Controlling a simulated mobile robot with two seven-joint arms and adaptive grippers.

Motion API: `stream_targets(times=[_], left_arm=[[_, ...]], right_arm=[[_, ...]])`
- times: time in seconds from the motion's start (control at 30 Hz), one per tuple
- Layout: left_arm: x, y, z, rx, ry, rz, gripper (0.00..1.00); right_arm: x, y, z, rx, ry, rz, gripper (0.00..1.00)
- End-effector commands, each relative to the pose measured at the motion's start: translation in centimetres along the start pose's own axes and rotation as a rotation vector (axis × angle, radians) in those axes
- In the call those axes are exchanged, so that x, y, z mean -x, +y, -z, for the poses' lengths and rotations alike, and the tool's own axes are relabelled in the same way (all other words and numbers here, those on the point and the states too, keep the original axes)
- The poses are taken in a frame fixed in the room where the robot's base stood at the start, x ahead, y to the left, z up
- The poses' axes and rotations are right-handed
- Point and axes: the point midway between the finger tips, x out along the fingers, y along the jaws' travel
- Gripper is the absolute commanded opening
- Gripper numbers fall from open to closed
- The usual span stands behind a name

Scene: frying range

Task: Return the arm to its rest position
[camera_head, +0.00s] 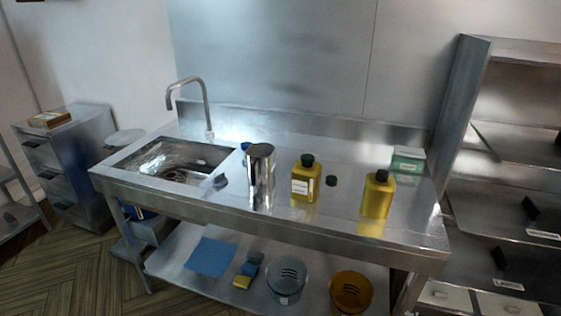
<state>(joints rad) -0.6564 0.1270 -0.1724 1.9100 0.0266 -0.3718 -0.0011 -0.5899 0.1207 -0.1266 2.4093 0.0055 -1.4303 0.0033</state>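Neither of my arms nor grippers shows in the head view. The steel sink table (330,232) stands in front of me with its basin (178,160) at the left and a tall curved tap (204,103) behind it.
A green and white box (407,160) sits at the table's back right. The lower shelf (180,262) holds a blue cloth (211,256), sponges (246,273), a clear container (287,279) and an amber one (351,291). A drawer cabinet (66,165) stands left, steel shelving (515,143) right.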

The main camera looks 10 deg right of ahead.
Motion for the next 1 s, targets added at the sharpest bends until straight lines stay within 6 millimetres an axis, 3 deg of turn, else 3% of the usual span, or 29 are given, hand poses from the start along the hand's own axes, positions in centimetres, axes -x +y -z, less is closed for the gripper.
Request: stream_targets(times=[0.27, 0.6, 0.8, 1.0], left_arm=[[-0.1, -0.1, 0.1, -0.001, 0.002, 0.001, 0.83], [-0.2, 0.2, 0.4, 0.013, 0.005, 0.002, 0.83], [-0.2, 0.3, 0.4, 0.016, 0.005, 0.002, 0.83], [-0.2, 0.2, 0.4, 0.013, 0.005, 0.002, 0.83]], right_arm=[[-3.1, -5.5, 1.7, -0.096, 0.130, 0.095, 0.81], [-6.4, -14.7, 2.7, -0.347, 0.347, 0.247, 0.81], [-6.7, -16.7, 2.7, -0.439, 0.410, 0.279, 0.81], [-6.7, -16.9, 2.7, -0.453, 0.420, 0.282, 0.81]])
